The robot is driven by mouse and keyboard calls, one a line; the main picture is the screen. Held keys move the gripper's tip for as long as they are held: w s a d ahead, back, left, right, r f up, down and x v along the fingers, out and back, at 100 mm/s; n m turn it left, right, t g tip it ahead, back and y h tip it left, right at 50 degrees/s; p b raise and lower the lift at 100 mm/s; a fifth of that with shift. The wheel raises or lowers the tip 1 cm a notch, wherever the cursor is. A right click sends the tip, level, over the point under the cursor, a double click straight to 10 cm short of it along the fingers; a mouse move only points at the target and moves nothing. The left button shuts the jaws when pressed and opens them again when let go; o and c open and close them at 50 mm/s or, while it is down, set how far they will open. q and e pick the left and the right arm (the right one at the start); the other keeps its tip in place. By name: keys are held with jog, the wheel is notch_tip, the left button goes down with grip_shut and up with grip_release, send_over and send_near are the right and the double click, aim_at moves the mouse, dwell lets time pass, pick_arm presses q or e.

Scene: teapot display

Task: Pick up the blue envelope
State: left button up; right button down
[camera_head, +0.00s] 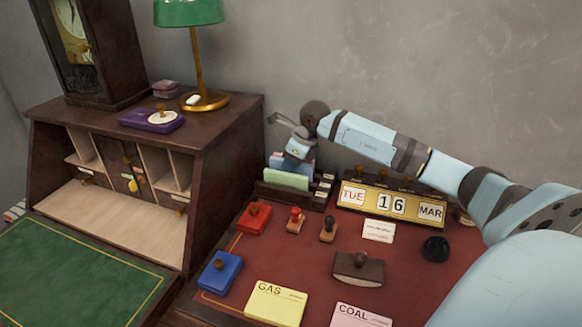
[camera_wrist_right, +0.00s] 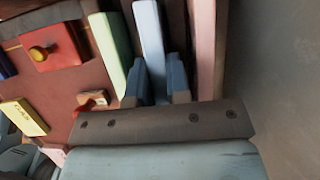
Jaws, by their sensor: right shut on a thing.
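The blue envelope (camera_head: 279,161) stands in the dark letter rack (camera_head: 290,199) behind a green envelope (camera_head: 286,180). In the right wrist view the blue envelope (camera_wrist_right: 149,38) runs between the two fingers of my right gripper (camera_wrist_right: 156,85), with the green envelope (camera_wrist_right: 110,48) to its left. My right gripper (camera_head: 299,148) is above the rack, shut on the blue envelope near its upper edge. The envelope's lower part is hidden by the green one and the rack. My left gripper is not in view.
Several stamps and ink pads, including a red pad (camera_head: 254,218), lie in front of the rack. A calendar block (camera_head: 391,206) stands to its right. The dark cabinet (camera_head: 232,160) is close on the left, with a grey wall behind.

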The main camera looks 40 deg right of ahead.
pick_arm(q)
jog(key=p, duration=0.3)
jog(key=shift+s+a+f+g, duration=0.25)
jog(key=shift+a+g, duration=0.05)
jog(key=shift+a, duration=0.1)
pick_arm(e)
notch_tip(320, 180, up, 19)
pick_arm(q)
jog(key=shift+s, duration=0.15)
pick_arm(e)
jog(key=shift+s+f, duration=0.1)
jog(key=shift+f, duration=0.05)
